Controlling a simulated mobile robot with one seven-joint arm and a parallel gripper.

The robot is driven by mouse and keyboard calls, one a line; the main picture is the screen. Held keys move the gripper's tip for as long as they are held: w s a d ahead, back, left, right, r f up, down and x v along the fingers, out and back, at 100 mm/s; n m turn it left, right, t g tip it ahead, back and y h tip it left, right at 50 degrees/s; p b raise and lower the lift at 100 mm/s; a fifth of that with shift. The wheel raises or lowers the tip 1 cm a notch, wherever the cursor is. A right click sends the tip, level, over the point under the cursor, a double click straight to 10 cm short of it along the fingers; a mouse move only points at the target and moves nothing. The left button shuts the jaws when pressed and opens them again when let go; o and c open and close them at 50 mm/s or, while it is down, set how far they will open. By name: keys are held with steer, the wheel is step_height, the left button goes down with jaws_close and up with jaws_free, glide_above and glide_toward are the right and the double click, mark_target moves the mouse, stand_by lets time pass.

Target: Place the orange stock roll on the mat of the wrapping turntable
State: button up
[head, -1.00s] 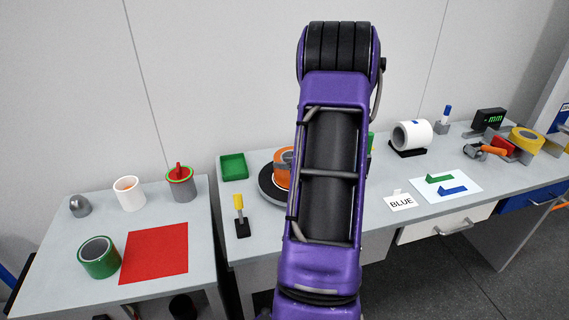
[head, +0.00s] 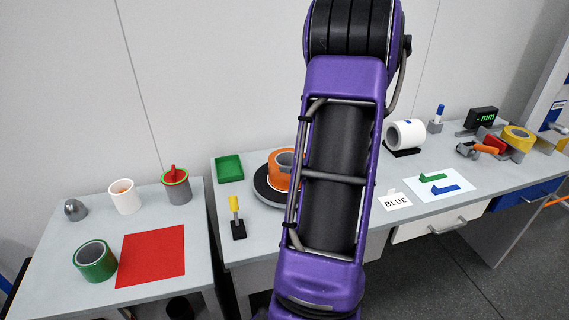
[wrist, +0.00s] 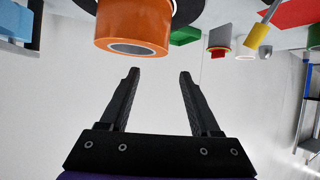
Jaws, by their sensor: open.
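The orange stock roll (head: 279,170) sits on the dark round disc of the wrapping turntable (head: 262,190), on the long bench. My arm hides the right part of both in the head view. In the wrist view, which looks upside down, the orange roll (wrist: 135,25) is at the top with its grey-lined bore facing me, and the dark disc (wrist: 190,10) shows beside it. My gripper (wrist: 159,74) is open and empty, with its two fingers apart and clear of the roll. In the head view my gripper is hidden behind my arm.
The left table holds a red mat (head: 151,256), a green roll (head: 95,260) and cups.

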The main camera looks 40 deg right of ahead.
steer(key=shift+v, duration=1.9)
